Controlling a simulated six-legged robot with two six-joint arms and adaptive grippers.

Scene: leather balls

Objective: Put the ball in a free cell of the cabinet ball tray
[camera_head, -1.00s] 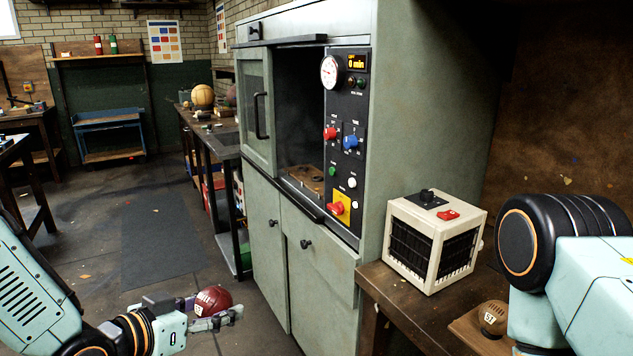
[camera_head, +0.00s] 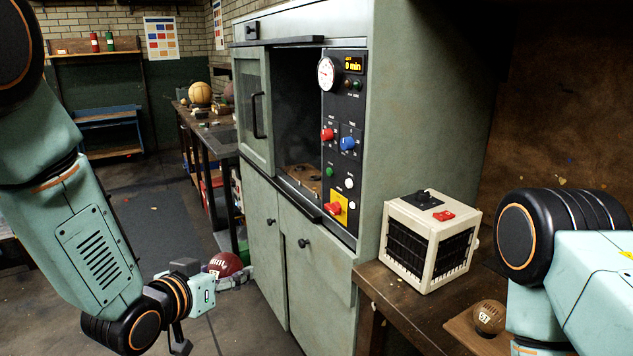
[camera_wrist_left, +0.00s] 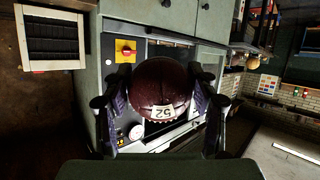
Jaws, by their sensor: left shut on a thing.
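A dark red leather ball (camera_head: 224,264) with a white number label is held by my left gripper (camera_head: 236,275), left of the cabinet's lower doors and below its opening. In the left wrist view the ball (camera_wrist_left: 160,88) sits between both fingers, label "52" showing. The cabinet ball tray (camera_head: 303,176) is a brown board with dark round spots on the floor of the open cabinet bay. The bay's left side is partly covered by the cabinet door, so I cannot see every cell. My right arm shows at the right; its gripper is out of view.
The green cabinet (camera_head: 345,284) has a control panel (camera_head: 344,140) right of its opening. A cream heater box (camera_head: 430,240) and a brown ball (camera_head: 489,317) on a wooden board stand on the right bench. A long bench (camera_head: 208,138) runs behind on the left.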

